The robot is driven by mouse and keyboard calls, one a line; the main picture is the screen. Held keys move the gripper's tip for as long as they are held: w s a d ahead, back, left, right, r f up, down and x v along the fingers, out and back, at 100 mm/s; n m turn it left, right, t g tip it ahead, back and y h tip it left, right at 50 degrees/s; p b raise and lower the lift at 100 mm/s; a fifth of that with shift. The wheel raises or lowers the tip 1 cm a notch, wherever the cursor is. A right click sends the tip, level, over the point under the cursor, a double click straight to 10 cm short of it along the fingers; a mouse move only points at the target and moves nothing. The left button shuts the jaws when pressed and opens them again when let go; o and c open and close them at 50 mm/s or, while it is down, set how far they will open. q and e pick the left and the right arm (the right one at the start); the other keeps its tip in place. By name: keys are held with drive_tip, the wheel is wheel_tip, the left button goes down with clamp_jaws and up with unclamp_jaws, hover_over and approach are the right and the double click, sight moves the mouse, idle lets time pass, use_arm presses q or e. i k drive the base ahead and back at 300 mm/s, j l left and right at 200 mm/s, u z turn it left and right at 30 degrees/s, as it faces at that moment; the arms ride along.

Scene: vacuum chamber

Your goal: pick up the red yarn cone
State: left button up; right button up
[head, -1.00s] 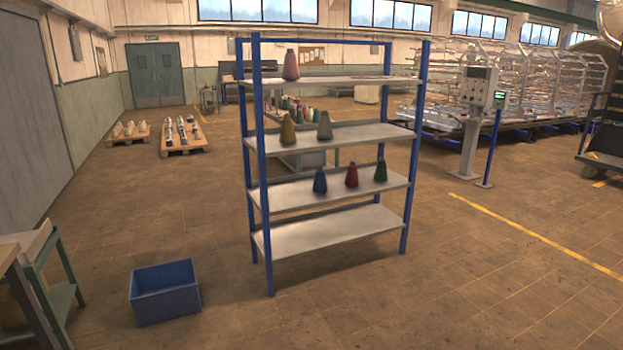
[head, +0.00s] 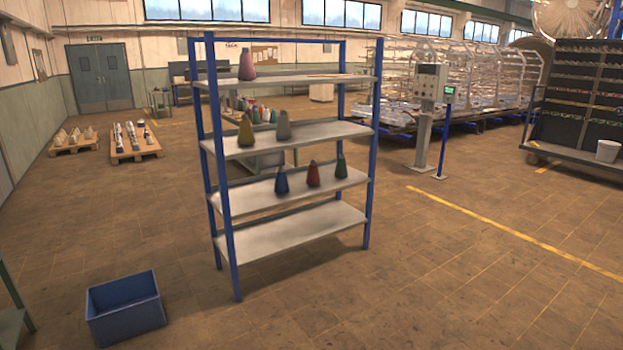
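The red yarn cone (head: 313,174) stands upright on the third shelf from the top of a blue-posted metal rack (head: 290,232). A blue cone (head: 282,180) stands to its left and a dark green cone (head: 341,167) to its right, both on the same shelf. A pinkish cone (head: 247,66) stands on the top shelf. An olive-yellow cone (head: 245,131) and a grey cone (head: 283,126) stand on the second shelf. Neither of my grippers shows in the head view.
A blue bin (head: 125,308) sits on the floor left of the rack. A control post (head: 425,115) stands behind it to the right. A dark wheeled rack (head: 580,110) is at the far right. The floor in front and to the right is clear.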

sight(313, 179)
drive_tip(key=i+z, duration=0.2)
drive_tip(key=i, duration=1.5)
drive_tip(key=i+l, duration=0.1)
drive_tip(key=i, duration=0.7)
drive_tip(key=i+l+u, duration=0.1)
drive_tip(key=i, duration=0.75)
